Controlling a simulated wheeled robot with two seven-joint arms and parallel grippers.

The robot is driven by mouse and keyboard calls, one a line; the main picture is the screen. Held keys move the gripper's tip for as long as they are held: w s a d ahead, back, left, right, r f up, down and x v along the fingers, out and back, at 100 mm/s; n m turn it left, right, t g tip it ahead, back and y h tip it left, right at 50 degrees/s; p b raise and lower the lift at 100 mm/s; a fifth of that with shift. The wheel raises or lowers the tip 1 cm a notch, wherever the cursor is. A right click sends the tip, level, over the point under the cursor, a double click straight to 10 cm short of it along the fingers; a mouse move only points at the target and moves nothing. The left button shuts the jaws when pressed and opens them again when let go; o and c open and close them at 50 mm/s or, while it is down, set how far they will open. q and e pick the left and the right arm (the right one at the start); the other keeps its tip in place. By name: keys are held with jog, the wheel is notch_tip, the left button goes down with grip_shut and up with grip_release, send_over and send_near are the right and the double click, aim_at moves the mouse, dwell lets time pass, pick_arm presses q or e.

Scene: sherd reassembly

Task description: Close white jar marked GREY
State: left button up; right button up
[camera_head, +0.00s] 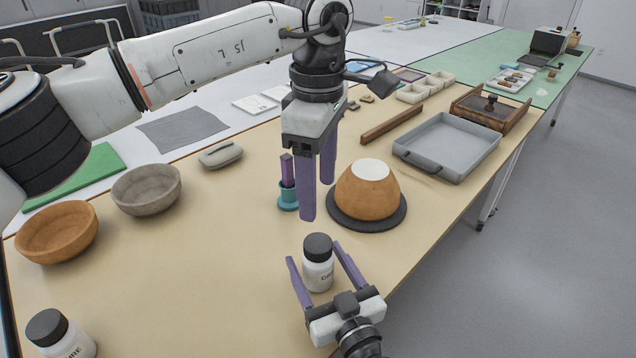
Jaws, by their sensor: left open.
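The white jar (319,277) stands upright near the table's front edge, with a label starting with "G" partly readable. A dark lid (318,247) sits on its top; I cannot tell how tightly it is seated. My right gripper (315,252) comes in from the bottom, its purple fingers on either side of the jar and seemingly apart from it. My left gripper (317,201) points down above and behind the jar, open, with nothing between its purple fingers.
An orange bowl (368,193) lies upside down on a dark disc (367,222) to the jar's right. A teal holder (288,200) stands behind the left gripper. Another dark-lidded white jar (62,338) is at lower left. Two bowls stand far left. The table's middle left is clear.

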jog(key=v, duration=1)
jog(key=shift+s+p, duration=0.15)
jog(key=shift+p, duration=0.25)
